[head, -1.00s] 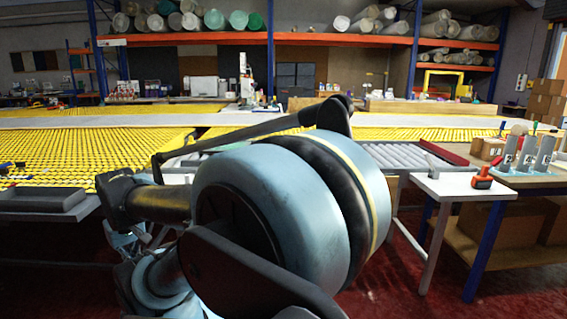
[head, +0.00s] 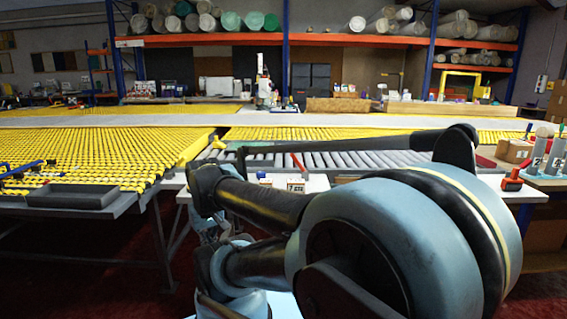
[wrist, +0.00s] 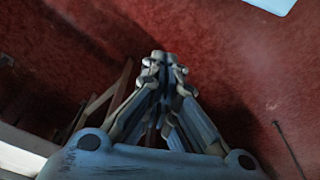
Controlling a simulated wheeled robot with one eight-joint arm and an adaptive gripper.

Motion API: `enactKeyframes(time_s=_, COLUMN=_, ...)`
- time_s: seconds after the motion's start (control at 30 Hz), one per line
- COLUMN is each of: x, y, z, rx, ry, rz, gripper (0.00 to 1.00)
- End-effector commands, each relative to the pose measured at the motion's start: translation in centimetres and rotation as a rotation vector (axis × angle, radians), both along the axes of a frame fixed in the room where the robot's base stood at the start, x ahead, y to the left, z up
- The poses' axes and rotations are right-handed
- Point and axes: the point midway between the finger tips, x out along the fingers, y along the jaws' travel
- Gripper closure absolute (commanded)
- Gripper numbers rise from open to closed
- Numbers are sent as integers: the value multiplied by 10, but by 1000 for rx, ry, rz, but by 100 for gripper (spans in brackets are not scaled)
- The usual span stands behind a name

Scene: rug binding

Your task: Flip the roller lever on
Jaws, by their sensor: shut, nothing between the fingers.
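A thin red lever (head: 299,163) stands tilted at the near edge of the grey roller bed (head: 345,159), in the middle of the head view. A small white block with a dark mark (head: 296,185) sits just below it on a white surface. I cannot tell the lever's on or off position. My gripper (wrist: 160,62) shows in the wrist view, its fingers together and empty, above the red floor. The lever does not show in the wrist view. My arm covers the right part of the roller bed's front in the head view.
Yellow-studded tables (head: 90,155) fill the left, with a dark grey tray (head: 72,196) at the near edge. An orange-red tool (head: 511,180) and grey cylinders (head: 555,158) stand at the right. Red floor (head: 90,275) is open at the lower left.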

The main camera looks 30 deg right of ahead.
Motion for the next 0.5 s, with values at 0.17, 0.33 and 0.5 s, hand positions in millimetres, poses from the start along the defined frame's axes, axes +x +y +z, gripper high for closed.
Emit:
enactKeyframes(time_s=0.17, x=9, y=-10, z=15, rx=-48, ry=19, rz=47, gripper=100)
enactKeyframes(time_s=0.33, x=34, y=-34, z=45, rx=-145, ry=71, rz=146, gripper=100)
enactKeyframes(time_s=0.5, x=64, y=-63, z=74, rx=-244, ry=142, rz=253, gripper=100)
